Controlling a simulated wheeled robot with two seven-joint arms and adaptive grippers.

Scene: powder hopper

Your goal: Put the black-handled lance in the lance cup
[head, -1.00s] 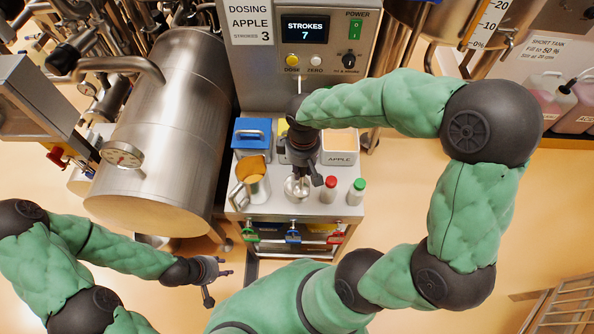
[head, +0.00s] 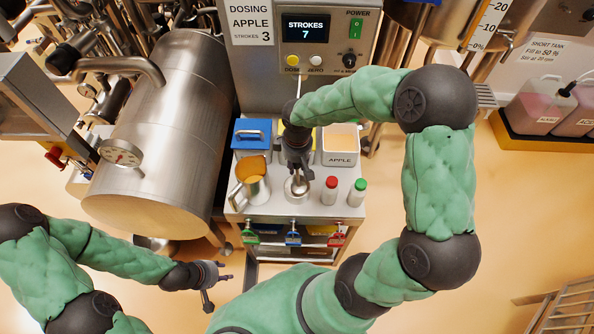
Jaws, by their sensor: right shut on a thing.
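My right gripper (head: 299,168) is shut over the steel cabinet top (head: 270,208). It points down just above a round steel cup (head: 297,187), which I take as the lance cup. The black-handled lance cannot be made out separately; the thing in the grip, likely its dark handle, blends with the black gripper. A shiny piece shows in the cup's mouth under the fingers, but I cannot tell if it is the lance. My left gripper (head: 219,284) is open and empty, low at the left, away from the cabinet.
A steel jug (head: 254,187) stands left of the cup. Red-capped (head: 330,190) and green-capped (head: 357,191) bottles stand right. Behind are a blue-lidded box (head: 252,133) and the APPLE bin (head: 341,148). The dosing panel (head: 305,85) reads 7 strokes.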

